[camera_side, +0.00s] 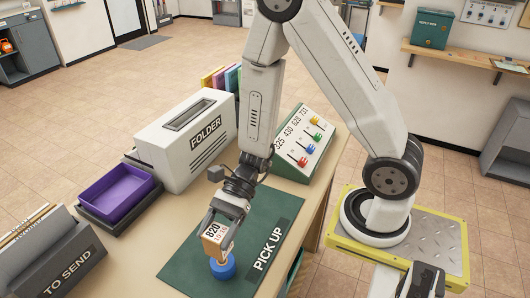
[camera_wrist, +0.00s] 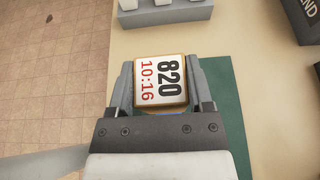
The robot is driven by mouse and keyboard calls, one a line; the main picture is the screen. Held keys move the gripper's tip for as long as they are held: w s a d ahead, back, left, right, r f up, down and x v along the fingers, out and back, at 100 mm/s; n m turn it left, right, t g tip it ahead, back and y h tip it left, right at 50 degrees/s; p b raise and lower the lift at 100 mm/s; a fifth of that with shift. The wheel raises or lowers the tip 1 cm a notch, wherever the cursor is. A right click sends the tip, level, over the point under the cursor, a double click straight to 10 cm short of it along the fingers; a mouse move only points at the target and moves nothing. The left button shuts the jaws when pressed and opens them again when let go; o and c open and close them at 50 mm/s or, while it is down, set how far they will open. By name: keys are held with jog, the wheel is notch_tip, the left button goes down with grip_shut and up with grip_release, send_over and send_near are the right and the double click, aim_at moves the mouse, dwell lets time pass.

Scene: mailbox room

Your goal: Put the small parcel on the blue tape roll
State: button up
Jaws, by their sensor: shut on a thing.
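The small parcel (camera_side: 215,237) is a brown box with a white label reading 820 and red print. My gripper (camera_side: 226,222) is shut on it, with one finger on each side. In the wrist view the parcel (camera_wrist: 160,80) sits between the two fingers of my gripper (camera_wrist: 161,90), label facing the camera. The blue tape roll (camera_side: 223,268) lies on the green PICK UP mat (camera_side: 190,264), directly under the parcel in the side view. The parcel's lower edge overlaps the roll's top there; I cannot tell whether they touch. In the wrist view the roll is almost wholly hidden.
A white FOLDER machine (camera_side: 186,140) and a purple tray (camera_side: 115,195) stand behind and left of the mat. A dark TO SEND holder (camera_side: 60,255) is at the lower left. A sloped panel with coloured levers (camera_side: 303,146) stands at the back right.

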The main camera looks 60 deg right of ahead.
jog(key=shift+f, duration=2)
jog(key=shift+f, duration=0.1)
jog(key=o, duration=1.3)
jog(key=shift+o, duration=0.2)
jog(key=shift+d, duration=0.15)
jog(key=v, duration=1.1)
jog(key=shift+d+r, duration=0.25)
jog(key=shift+d, duration=0.1)
